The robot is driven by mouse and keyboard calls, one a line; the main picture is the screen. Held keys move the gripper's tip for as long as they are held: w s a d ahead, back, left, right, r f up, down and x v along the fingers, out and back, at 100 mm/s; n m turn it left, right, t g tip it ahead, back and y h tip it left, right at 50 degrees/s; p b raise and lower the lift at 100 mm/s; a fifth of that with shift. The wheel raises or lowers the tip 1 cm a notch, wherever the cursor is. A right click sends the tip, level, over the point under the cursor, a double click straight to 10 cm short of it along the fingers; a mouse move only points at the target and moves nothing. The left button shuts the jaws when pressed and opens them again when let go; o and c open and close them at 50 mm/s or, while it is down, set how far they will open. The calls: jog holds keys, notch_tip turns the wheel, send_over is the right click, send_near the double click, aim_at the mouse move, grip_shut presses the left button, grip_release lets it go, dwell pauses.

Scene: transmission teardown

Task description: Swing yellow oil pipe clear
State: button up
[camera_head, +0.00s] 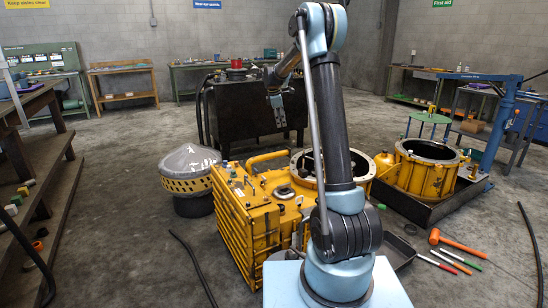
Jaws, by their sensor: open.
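A bent yellow pipe (267,157), which looks like the oil pipe, arches over the back edge of the yellow transmission housing (247,215). It appears joined to the housing, but its ends are too small to tell. My gripper (279,117) points down in front of the dark tank, above and slightly right of the pipe in the picture. It is open, with nothing seen between its fingers, and apart from the pipe. My arm hides part of the housing's right side and its round opening.
A dark tank (243,118) stands behind the housing. A plastic-covered drum (189,178) is at its left. A yellow ring casing (426,168) sits in a black tray at right. An orange mallet (455,241) and rods lie on the floor.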

jog(key=w+a+f+n, duration=0.3)
jog(key=w+a+f, duration=0.1)
jog(key=w+f, duration=0.3)
jog(key=w+a+f+n, duration=0.2)
jog(key=w+a+f, duration=0.1)
jog(key=w+f, duration=0.35)
jog(key=shift+t+h, duration=0.3)
jog(key=x, duration=1.7)
jog(key=shift+w, duration=0.5)
grip_shut()
